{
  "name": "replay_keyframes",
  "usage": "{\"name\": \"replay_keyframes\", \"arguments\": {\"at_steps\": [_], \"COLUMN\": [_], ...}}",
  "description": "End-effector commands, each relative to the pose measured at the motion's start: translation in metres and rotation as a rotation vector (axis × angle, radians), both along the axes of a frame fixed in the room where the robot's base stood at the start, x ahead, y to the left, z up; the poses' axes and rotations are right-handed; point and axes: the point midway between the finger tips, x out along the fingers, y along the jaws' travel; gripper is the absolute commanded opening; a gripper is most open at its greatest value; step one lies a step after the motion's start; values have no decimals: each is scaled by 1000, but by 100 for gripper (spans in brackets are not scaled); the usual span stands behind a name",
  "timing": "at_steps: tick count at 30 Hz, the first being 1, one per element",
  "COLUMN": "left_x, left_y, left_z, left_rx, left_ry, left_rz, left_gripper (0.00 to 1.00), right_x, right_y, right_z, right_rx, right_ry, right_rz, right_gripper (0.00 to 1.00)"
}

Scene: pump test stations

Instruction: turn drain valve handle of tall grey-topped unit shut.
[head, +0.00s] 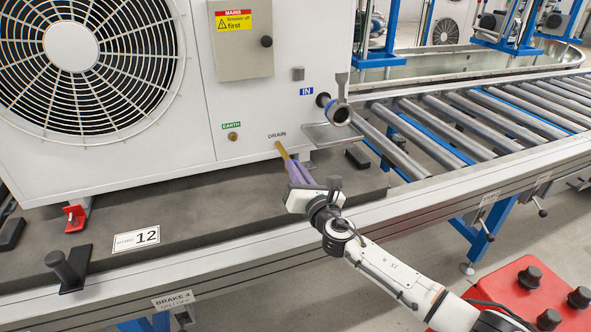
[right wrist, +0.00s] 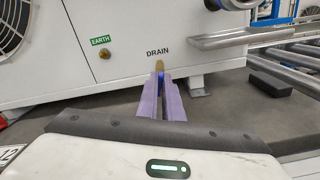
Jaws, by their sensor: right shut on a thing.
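The white unit (head: 240,115) with a large fan grille stands at the left; its top is out of view. Its brass drain valve (head: 281,148) sticks out below the DRAIN label and also shows in the right wrist view (right wrist: 160,65). My right gripper (head: 288,161) has its purple fingers at the valve, closed together on its handle. A bit of blue (right wrist: 160,73) shows between the fingertips in the right wrist view (right wrist: 161,80). The fingers hide most of the handle, so its angle cannot be told. My left gripper is not in view.
A metal tray (head: 332,134) and the IN pipe fitting (head: 338,113) stick out just right of the valve. A brass earth stud (head: 233,136) is to its left. The unit stands on a dark pallet (head: 210,215); a roller conveyor (head: 460,120) runs off to the right.

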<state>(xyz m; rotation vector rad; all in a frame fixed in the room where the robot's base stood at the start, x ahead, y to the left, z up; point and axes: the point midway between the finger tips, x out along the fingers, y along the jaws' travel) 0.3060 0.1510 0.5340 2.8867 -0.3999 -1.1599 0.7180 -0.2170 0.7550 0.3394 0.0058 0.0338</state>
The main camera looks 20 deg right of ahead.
Motion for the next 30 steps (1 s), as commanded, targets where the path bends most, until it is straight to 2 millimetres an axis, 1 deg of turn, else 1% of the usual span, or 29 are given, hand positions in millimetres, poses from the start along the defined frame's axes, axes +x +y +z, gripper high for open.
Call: {"name": "replay_keyframes", "arguments": {"at_steps": [5,11,19,30], "left_x": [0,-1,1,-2], "left_y": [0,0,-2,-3], "left_z": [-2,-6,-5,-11], "left_rx": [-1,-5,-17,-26], "left_ry": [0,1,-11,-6], "left_rz": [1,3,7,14], "left_gripper": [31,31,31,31], "right_x": [0,0,0,0], "right_y": [0,-1,-2,-3], "right_z": [-1,-2,-3,-5], "right_rx": [49,172,419,771], "right_ry": [3,7,16,28], "right_rz": [0,0,-1,-1], "right_gripper": [0,0,0,0]}}
